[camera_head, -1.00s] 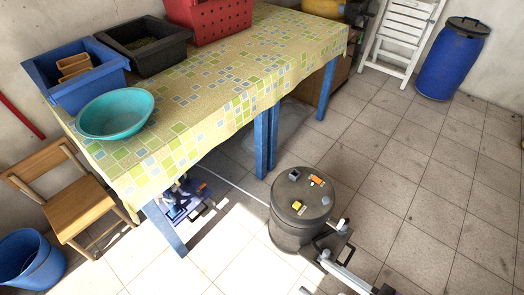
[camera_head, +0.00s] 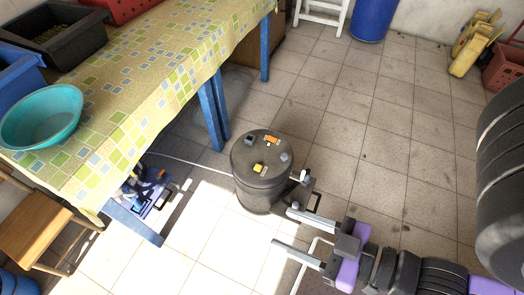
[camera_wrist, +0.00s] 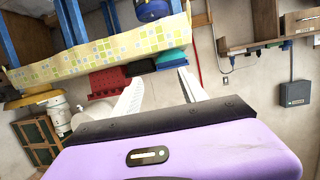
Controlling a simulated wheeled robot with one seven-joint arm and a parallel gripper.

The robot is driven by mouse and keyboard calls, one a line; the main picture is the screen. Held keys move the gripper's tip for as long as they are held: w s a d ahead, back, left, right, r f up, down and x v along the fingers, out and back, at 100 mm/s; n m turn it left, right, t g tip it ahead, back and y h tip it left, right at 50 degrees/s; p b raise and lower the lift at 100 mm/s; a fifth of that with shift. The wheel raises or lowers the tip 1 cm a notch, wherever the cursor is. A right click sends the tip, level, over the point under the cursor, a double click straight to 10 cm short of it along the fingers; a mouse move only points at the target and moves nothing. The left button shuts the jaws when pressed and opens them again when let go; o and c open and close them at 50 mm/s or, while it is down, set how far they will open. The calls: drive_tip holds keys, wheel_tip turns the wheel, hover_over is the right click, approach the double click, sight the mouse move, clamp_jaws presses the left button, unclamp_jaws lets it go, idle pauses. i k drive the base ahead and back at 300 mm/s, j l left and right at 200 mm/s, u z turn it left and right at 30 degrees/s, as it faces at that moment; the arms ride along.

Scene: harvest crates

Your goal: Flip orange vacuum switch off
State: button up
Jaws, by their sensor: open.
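A dark grey drum-shaped vacuum (camera_head: 262,190) stands on the tiled floor beside the table. Its round top carries an orange switch (camera_head: 272,141) toward the back, a yellow one (camera_head: 259,169) toward the front, and small grey pieces. Whether the orange switch is on or off is too small to tell. My gripper (camera_head: 281,225) is open and empty, in front of and to the right of the vacuum, apart from the orange switch. Its two pale fingers also show in the wrist view (camera_wrist: 158,95), with nothing between them. The vacuum is not recognisable in the wrist view.
A table with a patterned cloth (camera_head: 150,85) and blue legs stands left of the vacuum, with a turquoise bowl (camera_head: 40,117) on it. A wooden chair (camera_head: 40,225) is at the lower left. A blue barrel (camera_head: 370,18) stands at the back.

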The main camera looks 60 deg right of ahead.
sight(273, 140)
drive_tip(key=l+z, duration=0.45)
drive_tip(key=l, duration=1)
